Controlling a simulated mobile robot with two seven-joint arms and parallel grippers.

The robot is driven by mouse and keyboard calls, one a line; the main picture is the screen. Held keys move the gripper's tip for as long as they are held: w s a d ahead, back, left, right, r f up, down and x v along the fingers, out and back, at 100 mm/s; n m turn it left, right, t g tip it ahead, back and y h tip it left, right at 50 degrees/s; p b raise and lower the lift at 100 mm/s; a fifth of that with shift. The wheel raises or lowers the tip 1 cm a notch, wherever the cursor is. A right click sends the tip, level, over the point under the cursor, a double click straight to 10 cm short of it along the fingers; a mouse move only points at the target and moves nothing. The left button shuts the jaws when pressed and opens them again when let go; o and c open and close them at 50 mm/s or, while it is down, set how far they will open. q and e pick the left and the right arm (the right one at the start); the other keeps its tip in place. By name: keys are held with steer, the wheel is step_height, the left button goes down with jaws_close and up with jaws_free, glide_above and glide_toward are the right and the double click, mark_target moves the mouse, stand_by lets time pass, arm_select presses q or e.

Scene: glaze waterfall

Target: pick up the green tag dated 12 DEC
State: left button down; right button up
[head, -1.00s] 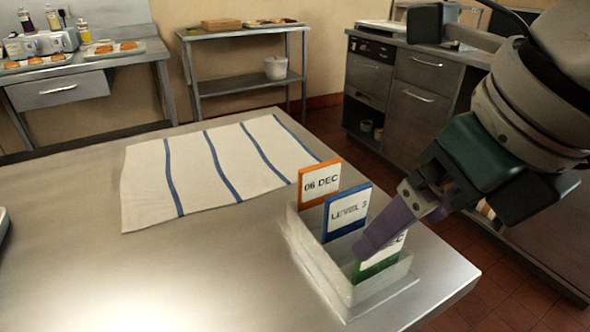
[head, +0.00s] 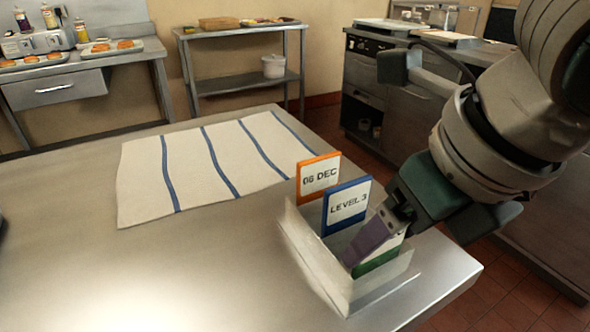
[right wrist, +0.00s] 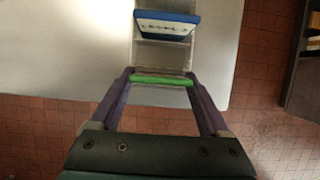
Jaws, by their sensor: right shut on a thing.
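The green tag (head: 379,262) stands in the front slot of a pale rack (head: 318,262) at the table's right corner. Its lettering is hidden behind my gripper. My right gripper (head: 362,252) reaches down over the front of the rack and is shut on the green tag. In the right wrist view its two purple fingers (right wrist: 160,80) are at either end of the tag's green edge (right wrist: 163,79). The blue LEVEL 3 tag (head: 346,207) stands in the middle slot, and the orange 06 DEC tag (head: 318,177) in the back slot.
A striped cloth (head: 205,172) lies on the steel table (head: 140,270) left of the rack. The table's front left is clear. A side shelf (head: 240,82), a counter with trays of food (head: 65,80) and cabinets (head: 395,105) stand behind, beyond the table.

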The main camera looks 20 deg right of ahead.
steer(key=c, duration=0.4)
steer(key=shift+o, duration=0.2)
steer(key=shift+r, duration=0.15)
